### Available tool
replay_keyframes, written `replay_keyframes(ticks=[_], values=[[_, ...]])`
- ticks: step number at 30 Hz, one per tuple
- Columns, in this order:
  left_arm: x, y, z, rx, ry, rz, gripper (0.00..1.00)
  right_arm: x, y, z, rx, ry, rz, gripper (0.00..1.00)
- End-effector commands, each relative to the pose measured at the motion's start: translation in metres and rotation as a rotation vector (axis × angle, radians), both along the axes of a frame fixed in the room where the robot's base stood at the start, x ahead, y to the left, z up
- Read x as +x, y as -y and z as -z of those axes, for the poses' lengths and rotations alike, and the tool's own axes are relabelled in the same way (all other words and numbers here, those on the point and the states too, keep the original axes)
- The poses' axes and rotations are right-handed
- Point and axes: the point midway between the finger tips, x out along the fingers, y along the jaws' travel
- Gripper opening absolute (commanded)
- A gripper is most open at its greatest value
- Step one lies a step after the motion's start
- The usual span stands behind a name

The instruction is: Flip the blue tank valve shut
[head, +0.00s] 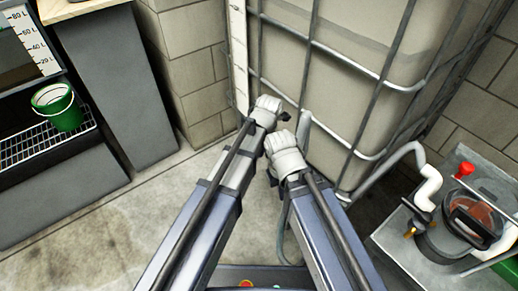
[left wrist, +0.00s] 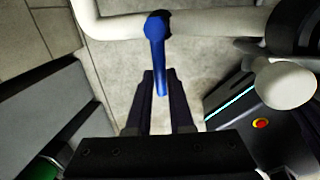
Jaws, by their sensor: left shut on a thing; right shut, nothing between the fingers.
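The blue valve handle (left wrist: 157,50) shows in the left wrist view. Its head sits on a pale pipe (left wrist: 205,24) and its lever points down the picture, across the pipe. My left gripper (left wrist: 160,82) is shut on the lever, one dark finger on each side. In the head view the valve is hidden behind my arms, and my left gripper (head: 285,116) shows only as a small dark tip beside the caged tank (head: 345,75). My right gripper (head: 271,175) is shut and empty, low beside the tank, partly hidden by its own wrist.
A machine with a red knob (head: 464,169) and a white bent pipe (head: 428,190) stands at the right. A green bucket (head: 58,108) sits on a wire shelf (head: 35,143) at the left. Bare concrete floor (head: 110,215) lies between shelf and tank.

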Motion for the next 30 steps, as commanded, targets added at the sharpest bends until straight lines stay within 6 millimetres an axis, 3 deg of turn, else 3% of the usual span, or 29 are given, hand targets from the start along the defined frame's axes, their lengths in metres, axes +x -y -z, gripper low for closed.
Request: replay_keyframes(ticks=[5,6,13,23,30], values=[[-0.001,0.001,0.000,-0.001,-0.003,0.000,0.00,0.000,0.000,0.000,0.000,0.000,0.000,0.00],[-0.001,0.001,0.000,-0.001,-0.003,0.000,0.23,0.000,0.000,0.000,0.000,0.000,0.000,0.00],[-0.001,0.000,0.000,0.000,-0.002,0.001,0.49,0.000,0.000,0.000,0.000,0.000,0.000,0.00],[0.000,0.000,-0.001,0.000,-0.001,0.001,0.50,0.000,0.000,-0.001,0.000,0.000,0.000,0.00],[0.000,0.000,-0.015,0.000,-0.001,0.001,0.50,0.000,0.000,-0.016,-0.001,0.000,0.002,0.00]])
